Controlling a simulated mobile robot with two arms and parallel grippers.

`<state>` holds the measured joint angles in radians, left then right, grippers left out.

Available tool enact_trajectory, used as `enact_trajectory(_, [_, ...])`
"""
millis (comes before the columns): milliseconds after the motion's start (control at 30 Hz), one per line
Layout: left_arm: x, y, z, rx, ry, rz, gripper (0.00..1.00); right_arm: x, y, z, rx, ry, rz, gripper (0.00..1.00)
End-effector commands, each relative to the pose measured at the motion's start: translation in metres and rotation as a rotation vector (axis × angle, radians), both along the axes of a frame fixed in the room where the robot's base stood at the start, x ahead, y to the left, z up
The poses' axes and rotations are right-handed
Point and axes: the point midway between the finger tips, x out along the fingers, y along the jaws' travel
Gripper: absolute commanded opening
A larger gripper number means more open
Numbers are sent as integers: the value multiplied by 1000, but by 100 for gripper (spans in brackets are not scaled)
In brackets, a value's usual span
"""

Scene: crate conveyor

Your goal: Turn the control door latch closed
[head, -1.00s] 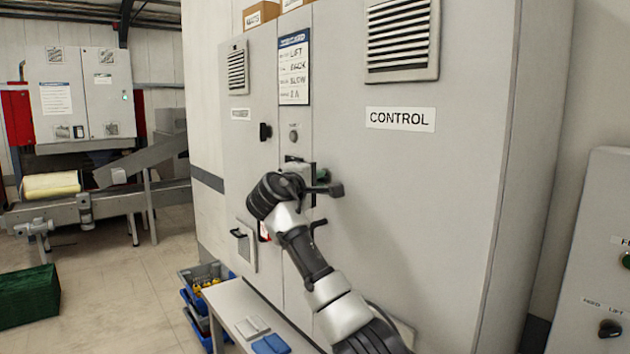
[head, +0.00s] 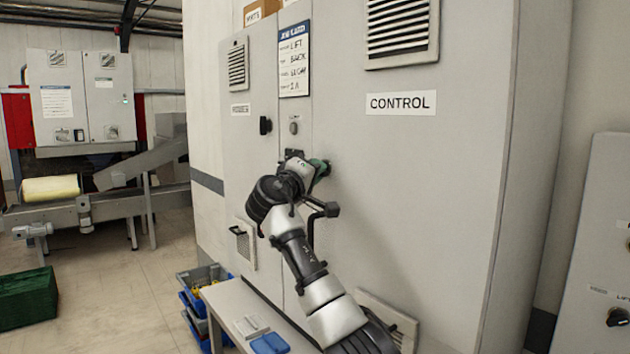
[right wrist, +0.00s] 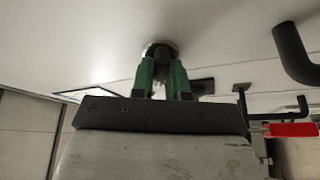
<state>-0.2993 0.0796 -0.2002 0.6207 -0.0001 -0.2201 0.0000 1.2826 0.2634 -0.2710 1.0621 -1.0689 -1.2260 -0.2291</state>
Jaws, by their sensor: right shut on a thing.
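The control door (head: 420,200) is the large grey panel labelled CONTROL in the head view, and it looks flush with the cabinet front. My right gripper (head: 320,168) is at the door's left edge, its green fingers against the panel. In the right wrist view, the right gripper (right wrist: 162,80) is shut on the latch, whose round metal base (right wrist: 160,48) shows at the fingertips. The part of the latch between the fingers is mostly hidden, so I cannot tell its exact angle. My left gripper is not in view.
A black bent handle (right wrist: 292,52) stands out close to the right of the gripper in the wrist view. A low bench (head: 235,300) and blue bins (head: 195,300) stand below the cabinet's left side. A grey control box (head: 600,250) stands at the right.

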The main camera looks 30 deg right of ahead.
Motion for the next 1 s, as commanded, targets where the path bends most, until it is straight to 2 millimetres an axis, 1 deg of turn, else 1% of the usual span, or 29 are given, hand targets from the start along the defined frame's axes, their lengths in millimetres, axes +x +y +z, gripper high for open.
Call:
enact_trajectory(33, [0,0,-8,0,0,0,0,0,0,-5,4,-42,-1,0])
enact_trajectory(100, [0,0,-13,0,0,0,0,1,0,-5,10,-109,-2,0])
enact_trajectory(433, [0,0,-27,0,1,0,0,2,0,-5,33,-418,-3,0])
enact_trajectory(667, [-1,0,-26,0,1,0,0,3,0,-4,49,-634,-3,0])
enact_trajectory(1000, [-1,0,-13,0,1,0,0,5,0,-2,70,-899,-5,0])
